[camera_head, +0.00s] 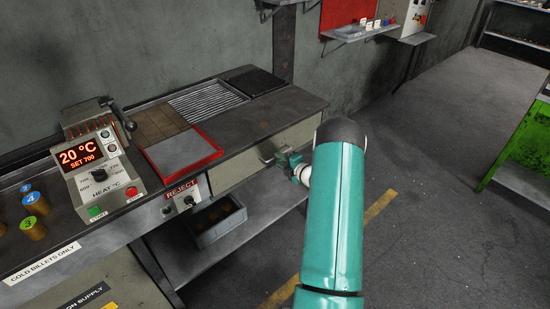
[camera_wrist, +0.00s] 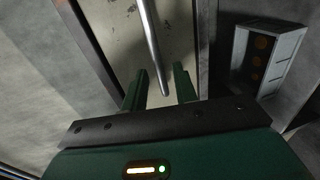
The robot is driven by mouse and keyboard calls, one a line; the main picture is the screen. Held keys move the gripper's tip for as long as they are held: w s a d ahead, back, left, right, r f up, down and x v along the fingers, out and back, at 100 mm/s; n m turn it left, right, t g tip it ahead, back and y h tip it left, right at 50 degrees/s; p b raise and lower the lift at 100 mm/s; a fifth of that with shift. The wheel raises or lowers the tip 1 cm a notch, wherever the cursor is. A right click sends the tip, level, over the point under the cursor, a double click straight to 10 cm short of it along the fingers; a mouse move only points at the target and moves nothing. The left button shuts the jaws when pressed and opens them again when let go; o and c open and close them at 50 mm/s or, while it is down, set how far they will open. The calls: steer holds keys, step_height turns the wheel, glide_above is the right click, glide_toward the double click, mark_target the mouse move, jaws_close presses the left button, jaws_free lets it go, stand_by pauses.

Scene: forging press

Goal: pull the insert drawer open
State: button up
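The insert drawer has a beige front (camera_head: 235,170) set under the workbench top, and it looks closed. Its bar handle (camera_head: 267,157) is partly hidden by my gripper (camera_head: 284,160), which is at the drawer's right part. In the wrist view the drawer front (camera_wrist: 115,28) fills the upper middle, with the long grey handle bar (camera_wrist: 151,45) running down it. My green gripper fingers (camera_wrist: 160,72) are apart, and the bar's lower end shows between them. A gap shows on each side of the bar; I cannot tell how deep it sits between the fingers.
The workbench top (camera_head: 262,120) carries a red-rimmed plate (camera_head: 187,152) and a heater control box (camera_head: 97,165). A grey bin (camera_head: 218,220) stands on the shelf below; it also shows in the wrist view (camera_wrist: 268,55). The floor to the right is clear up to a green bench (camera_head: 525,140).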

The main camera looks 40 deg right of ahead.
steer(key=shift+x, duration=1.9)
steer(key=shift+c, duration=0.2)
jaws_close()
steer(key=shift+s, duration=0.2)
